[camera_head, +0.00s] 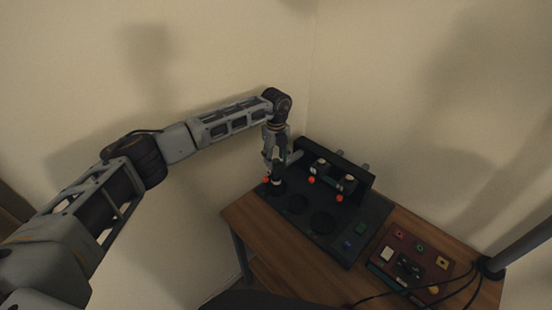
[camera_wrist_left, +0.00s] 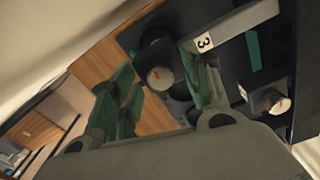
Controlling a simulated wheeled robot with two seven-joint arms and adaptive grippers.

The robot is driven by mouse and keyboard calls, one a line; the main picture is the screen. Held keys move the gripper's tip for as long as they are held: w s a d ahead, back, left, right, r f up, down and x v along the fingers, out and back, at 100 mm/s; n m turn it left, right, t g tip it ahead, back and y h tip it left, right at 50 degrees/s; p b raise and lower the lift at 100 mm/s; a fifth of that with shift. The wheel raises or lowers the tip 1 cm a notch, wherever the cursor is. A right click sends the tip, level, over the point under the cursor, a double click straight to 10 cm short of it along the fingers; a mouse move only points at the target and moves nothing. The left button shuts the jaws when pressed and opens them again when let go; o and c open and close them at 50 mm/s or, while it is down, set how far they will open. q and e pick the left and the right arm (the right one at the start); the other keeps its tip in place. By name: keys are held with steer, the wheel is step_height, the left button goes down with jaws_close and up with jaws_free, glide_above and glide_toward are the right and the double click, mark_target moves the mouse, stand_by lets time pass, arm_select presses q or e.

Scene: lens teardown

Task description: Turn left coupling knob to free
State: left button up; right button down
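My left gripper (camera_head: 276,165) points down over the left end of the dark fixture board (camera_head: 322,223). Below its fingers in the head view is a dark upright piece with a pale band (camera_head: 277,180). In the left wrist view a dark round knob with a pale, red-marked face (camera_wrist_left: 160,78) sits between the green-padded fingers (camera_wrist_left: 162,88). The left finger stands apart from it with a gap; the right finger is close beside it, and contact cannot be told. A similar pale-faced knob (camera_wrist_left: 276,103) is at the right. My right gripper is not in view.
Orange-tipped parts (camera_head: 311,180) and dark holders stand along the board's back rail (camera_head: 340,164). A red-brown panel (camera_head: 410,258) with small coloured pieces and black cables lies to the right. Walls are close behind.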

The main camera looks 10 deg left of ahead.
mark_target(276, 160)
arm_select(q)
step_height(276, 160, up, 12)
stand_by(1.1)
